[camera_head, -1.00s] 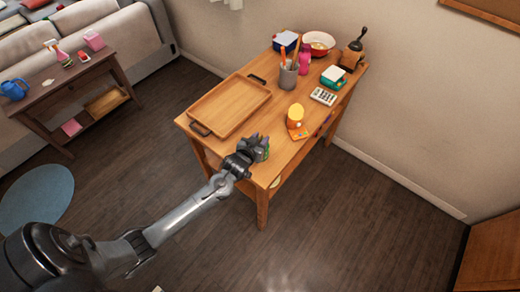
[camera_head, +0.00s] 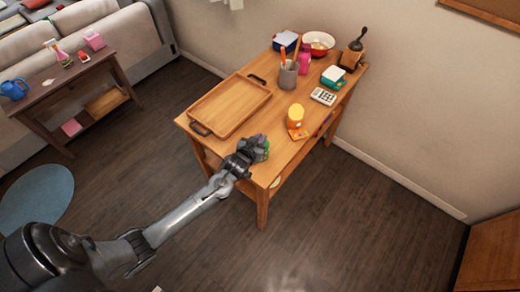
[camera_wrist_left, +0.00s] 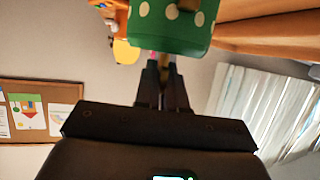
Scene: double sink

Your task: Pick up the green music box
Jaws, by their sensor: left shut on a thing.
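The green music box, with cream polka dots, fills the top centre of the left wrist view (camera_wrist_left: 170,30). A small part of it shows green at the fingertips in the head view (camera_head: 265,148). My left gripper (camera_head: 258,147) is over the near edge of the wooden table. In the left wrist view its two fingers (camera_wrist_left: 165,75) are close together at the box, with a thin brown piece between them. The gripper is shut on the music box. I cannot tell whether the box touches the tabletop. My right gripper is not in view.
The wooden table (camera_head: 257,169) holds a tray (camera_head: 229,107), an orange-yellow item (camera_head: 295,116), a calculator (camera_head: 323,96), a cup of utensils (camera_head: 288,76), a red bowl (camera_head: 318,43) and a grinder (camera_head: 353,57). A dark side table (camera_head: 75,75) stands at left. Open floor lies in front.

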